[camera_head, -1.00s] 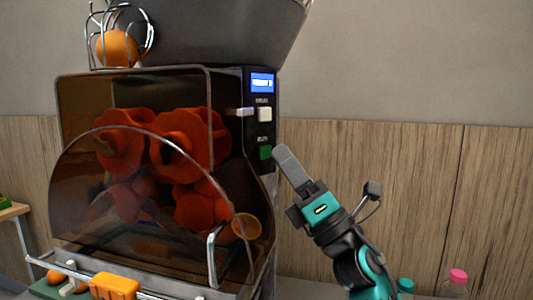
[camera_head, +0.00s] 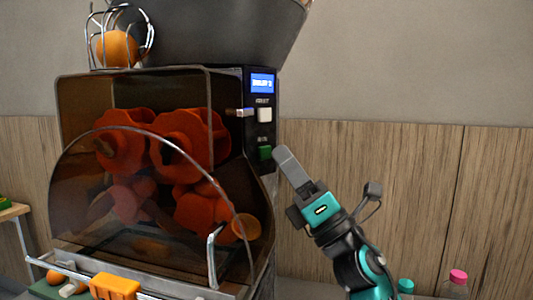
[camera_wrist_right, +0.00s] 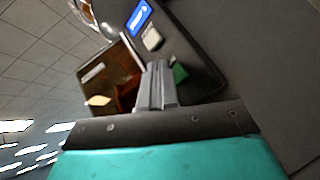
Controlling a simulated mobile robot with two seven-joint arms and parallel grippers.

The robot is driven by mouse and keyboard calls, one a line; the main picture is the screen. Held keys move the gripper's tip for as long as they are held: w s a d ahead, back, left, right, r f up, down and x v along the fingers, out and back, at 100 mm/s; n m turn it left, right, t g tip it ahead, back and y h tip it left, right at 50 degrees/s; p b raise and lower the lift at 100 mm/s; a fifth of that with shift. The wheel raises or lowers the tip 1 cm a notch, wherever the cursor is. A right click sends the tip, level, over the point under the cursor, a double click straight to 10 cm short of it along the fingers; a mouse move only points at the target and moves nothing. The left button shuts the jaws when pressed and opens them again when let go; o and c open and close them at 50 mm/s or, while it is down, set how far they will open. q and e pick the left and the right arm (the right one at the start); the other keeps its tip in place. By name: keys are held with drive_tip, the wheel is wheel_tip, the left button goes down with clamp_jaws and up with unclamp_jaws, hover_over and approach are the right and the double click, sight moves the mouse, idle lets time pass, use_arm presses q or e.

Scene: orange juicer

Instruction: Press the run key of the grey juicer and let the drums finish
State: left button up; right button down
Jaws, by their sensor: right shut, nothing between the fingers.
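The grey juicer (camera_head: 262,205) stands at the left and centre of the head view. Behind its clear cover are orange-red drums (camera_head: 182,140). Its side panel carries a lit blue display (camera_head: 262,83), a white key (camera_head: 264,114) and a green key (camera_head: 265,152). My right gripper (camera_head: 279,152) is shut and empty, its tip right beside the green key. In the right wrist view the fingers (camera_wrist_right: 158,68) point at the panel, and the green key (camera_wrist_right: 180,73) shows just beside them. I cannot tell whether the tip touches it. My left gripper is out of view.
An orange (camera_head: 117,48) sits in the wire basket on top. A bar with an orange grip (camera_head: 115,286) runs along the juicer's front. A pink-capped bottle (camera_head: 457,279) and a teal-capped one stand at the lower right. The wall area right of the juicer is clear.

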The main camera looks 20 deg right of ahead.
idle(0.6)
drive_tip(key=shift+w+a, duration=0.1)
drive_tip(key=shift+w, duration=0.05)
drive_tip(key=shift+w+a, duration=0.1)
drive_tip(key=shift+w, duration=0.15)
drive_tip(key=shift+w+a, duration=0.15)
drive_tip(key=shift+w, duration=0.25)
idle(0.8)
drive_tip(key=shift+s, duration=0.15)
drive_tip(key=shift+s+d, duration=0.3)
drive_tip(key=shift+s, duration=0.35)
drive_tip(key=shift+s+d, duration=0.35)
drive_tip(key=shift+s, duration=0.45)
drive_tip(key=shift+s+d, duration=0.3)
drive_tip(key=shift+s, duration=0.45)
drive_tip(key=shift+s+d, duration=0.35)
drive_tip(key=shift+s, duration=0.45)
